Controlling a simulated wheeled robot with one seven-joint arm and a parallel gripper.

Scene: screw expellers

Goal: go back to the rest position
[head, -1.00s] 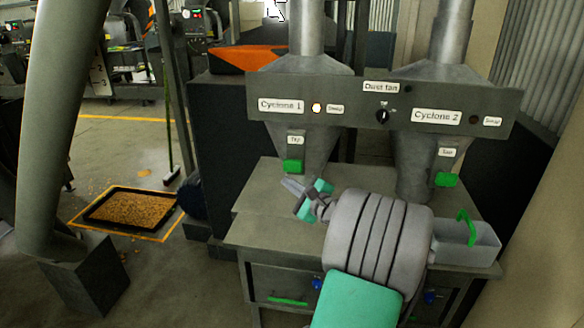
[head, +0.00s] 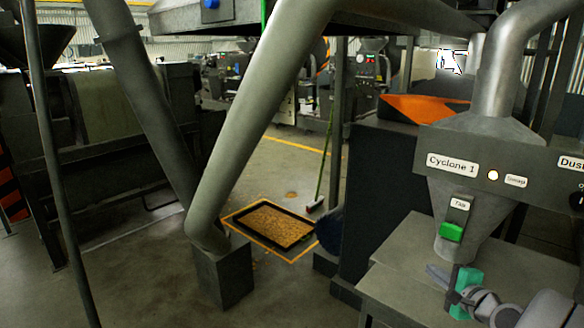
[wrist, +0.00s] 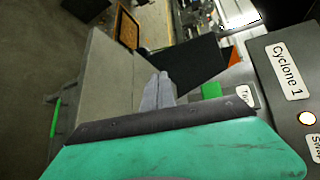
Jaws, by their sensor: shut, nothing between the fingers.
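My gripper (head: 444,276) shows at the lower right of the head view, just below the green slide of the Cyclone 1 hopper and above the grey bench. Its two grey fingers are together with nothing between them. In the wrist view the shut fingers (wrist: 158,92) stick out past the green and black gripper body, in front of the bench top. The rest of my arm runs off the lower right corner of the head view.
The Cyclone 1 unit (head: 470,150) with its green slide (head: 451,232) stands close over my gripper. The bench (head: 410,262) lies below it. A black tray of grain (head: 270,226) sits on the floor at the centre. A slanted pipe (head: 262,110) stands left of it. Open floor lies between.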

